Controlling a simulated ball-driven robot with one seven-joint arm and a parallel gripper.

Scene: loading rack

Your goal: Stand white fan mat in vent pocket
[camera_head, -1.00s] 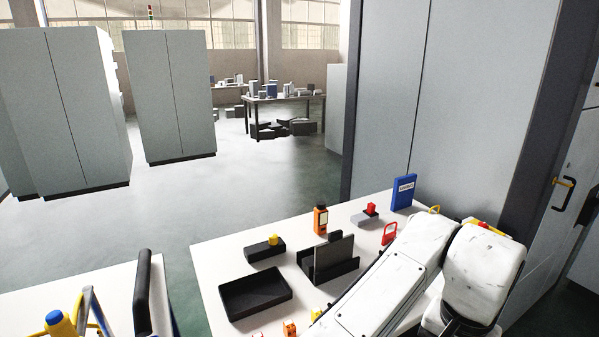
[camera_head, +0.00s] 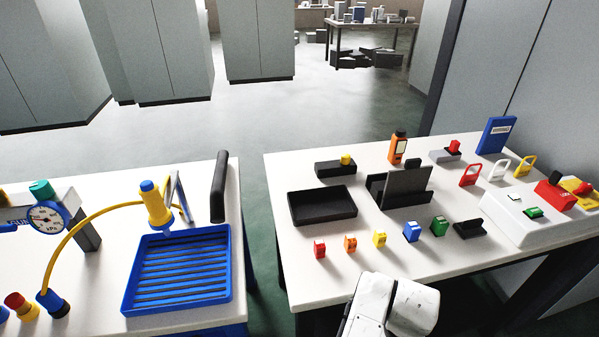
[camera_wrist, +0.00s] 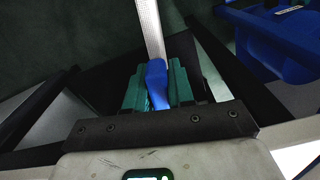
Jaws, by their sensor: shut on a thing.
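My gripper (camera_wrist: 157,82) is shut on a blue grip piece, seen in the wrist view between its teal finger pads. A narrow white, finely textured strip (camera_wrist: 151,28) runs up from that piece; it looks like the white fan mat seen nearly edge-on. It is held clear over the dark floor. In the head view my gripper and the held thing are out of sight. A black slotted holder (camera_head: 415,200) with a grey plate (camera_head: 402,182) upright in it stands on the right table; I cannot tell whether it is the vent pocket.
The right table (camera_head: 330,270) carries a black tray (camera_head: 322,207), several small coloured clips and padlocks, and a blue binder (camera_head: 496,136). The left table (camera_head: 95,290) holds a blue slatted tray (camera_head: 180,270), a gauge (camera_head: 48,217) and a yellow hose. A floor gap separates the tables.

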